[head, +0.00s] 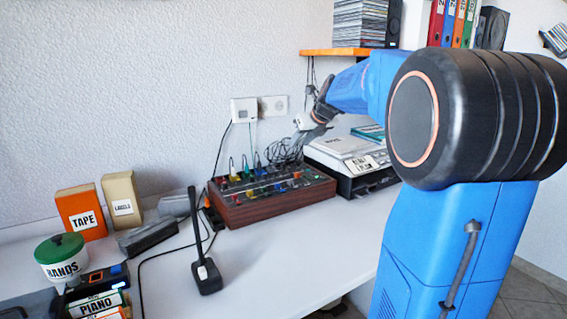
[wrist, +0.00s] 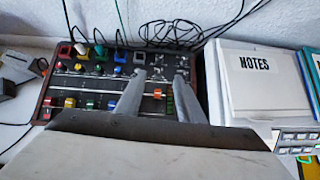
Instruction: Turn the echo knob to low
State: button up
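The mixer (head: 262,212) is a wood-sided box with a dark panel on the white table; it also fills the upper middle of the wrist view (wrist: 48,100). An orange cap (wrist: 158,93) shows between my fingers. Labels are too small to read, so I cannot tell which is the echo knob. My gripper (wrist: 159,75) is open and empty, over the right part of the panel. In the head view, my gripper (head: 306,122) is above the mixer.
Black cables (head: 285,150) run behind the mixer. A printer-like machine with a NOTES pad (wrist: 255,62) stands close on the right.

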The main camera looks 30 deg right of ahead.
aim_at(283, 164)
jog(key=x, duration=1.7)
jog(key=shift+c, duration=0.4)
grip_shut()
